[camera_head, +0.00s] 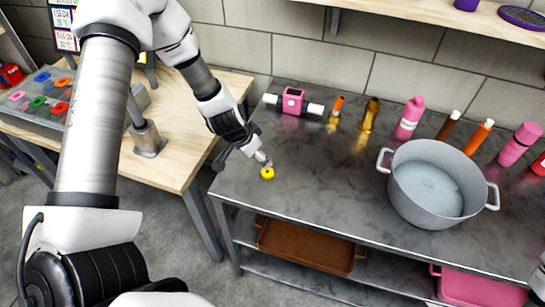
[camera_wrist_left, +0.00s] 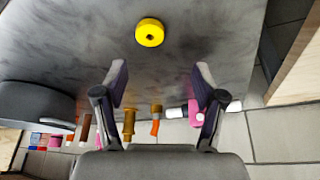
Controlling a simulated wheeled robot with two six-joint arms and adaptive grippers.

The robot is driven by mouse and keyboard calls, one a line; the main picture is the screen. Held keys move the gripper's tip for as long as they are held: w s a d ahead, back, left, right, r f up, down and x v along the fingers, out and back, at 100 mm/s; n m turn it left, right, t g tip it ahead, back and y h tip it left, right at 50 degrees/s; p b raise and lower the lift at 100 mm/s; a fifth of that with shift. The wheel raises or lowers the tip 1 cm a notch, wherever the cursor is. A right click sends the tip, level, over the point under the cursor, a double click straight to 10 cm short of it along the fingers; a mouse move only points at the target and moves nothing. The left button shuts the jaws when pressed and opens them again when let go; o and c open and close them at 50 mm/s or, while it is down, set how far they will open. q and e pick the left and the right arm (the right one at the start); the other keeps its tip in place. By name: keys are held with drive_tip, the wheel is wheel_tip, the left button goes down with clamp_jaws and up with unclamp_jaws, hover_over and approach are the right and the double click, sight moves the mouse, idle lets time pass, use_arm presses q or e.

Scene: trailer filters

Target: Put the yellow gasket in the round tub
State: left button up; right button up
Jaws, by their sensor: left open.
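The yellow gasket (camera_head: 267,173) is a small ring lying flat on the grey table near its left front edge. It also shows in the left wrist view (camera_wrist_left: 149,32), beyond the fingertips and not between them. My left gripper (camera_head: 264,160) is close to the gasket in the head view; its two fingers (camera_wrist_left: 161,76) are spread apart with nothing between them. The round tub (camera_head: 408,207) is a grey pot with two side handles, standing on the right part of the table. Part of it shows in the left wrist view (camera_wrist_left: 35,100). My right gripper is not seen.
A pink device with white ends (camera_head: 293,101), an orange-topped bottle (camera_head: 336,107), a gold bottle (camera_head: 370,112) and a pink bottle (camera_head: 410,118) line the back. More bottles stand behind the tub. The table between gasket and tub is clear. A wooden table (camera_head: 180,155) adjoins at left.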

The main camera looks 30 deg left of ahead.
sight(268, 171)
use_arm(q)
drive_tip(key=f+b, duration=0.1)
drive_tip(key=d+f+b, duration=0.1)
drive_tip(key=f+b, duration=0.1)
drive_tip(key=shift+d+f, duration=0.2)
drive_tip(key=shift+f, duration=0.1)
drive_tip(key=b+x, duration=0.3)
drive_tip(key=shift+d+f, duration=0.1)
drive_tip(key=shift+f, duration=0.05)
drive_tip(key=shift+w+f, duration=0.3)
drive_tip(key=shift+r, duration=0.2)
drive_tip(key=shift+s, duration=0.15)
drive_tip(key=c, duration=0.9)
drive_tip(key=shift+r, duration=0.1)
